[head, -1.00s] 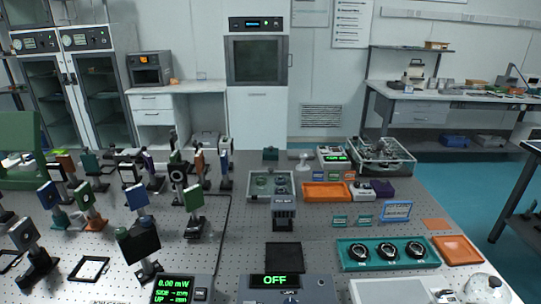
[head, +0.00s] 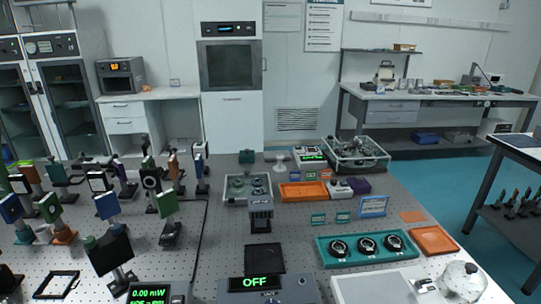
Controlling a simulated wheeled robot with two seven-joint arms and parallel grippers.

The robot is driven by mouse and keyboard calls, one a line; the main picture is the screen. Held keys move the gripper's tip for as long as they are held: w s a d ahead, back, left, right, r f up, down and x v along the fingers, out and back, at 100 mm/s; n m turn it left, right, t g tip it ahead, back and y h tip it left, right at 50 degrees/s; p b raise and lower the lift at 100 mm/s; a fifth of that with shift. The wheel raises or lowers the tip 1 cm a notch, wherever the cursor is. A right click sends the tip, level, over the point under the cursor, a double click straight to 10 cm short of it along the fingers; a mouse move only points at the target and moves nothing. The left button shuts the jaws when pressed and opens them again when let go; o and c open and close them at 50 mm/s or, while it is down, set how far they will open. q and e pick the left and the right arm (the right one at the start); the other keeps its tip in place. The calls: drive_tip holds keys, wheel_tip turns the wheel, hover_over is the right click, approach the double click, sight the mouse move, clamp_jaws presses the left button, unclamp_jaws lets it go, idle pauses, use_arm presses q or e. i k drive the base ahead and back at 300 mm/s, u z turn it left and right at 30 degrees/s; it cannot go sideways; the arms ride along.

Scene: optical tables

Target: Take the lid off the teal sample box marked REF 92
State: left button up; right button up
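Two small teal pieces lie side by side on the optical table, the left teal piece (head: 318,219) and the right teal piece (head: 343,217), in front of the orange tray. A darker teal block (head: 247,156) stands at the table's far edge. All are too small for me to read any REF marking or to make out a lid, so I cannot tell which is REF 92. Neither of my grippers shows in the head view.
A teal tray (head: 325,257) holds three round black mounts. An orange tray (head: 303,191), a clear-walled bin (head: 357,153) and a blue-framed stand (head: 373,206) are nearby. Posts with optics crowd the left. An OFF display unit (head: 262,283) stands in front. Blue floor (head: 440,185) is open at right.

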sight(248, 153)
drive_tip(key=z, duration=2.7)
drive_tip(key=i, duration=3.6)
drive_tip(key=u, duration=2.95)
drive_tip(key=i, duration=4.45)
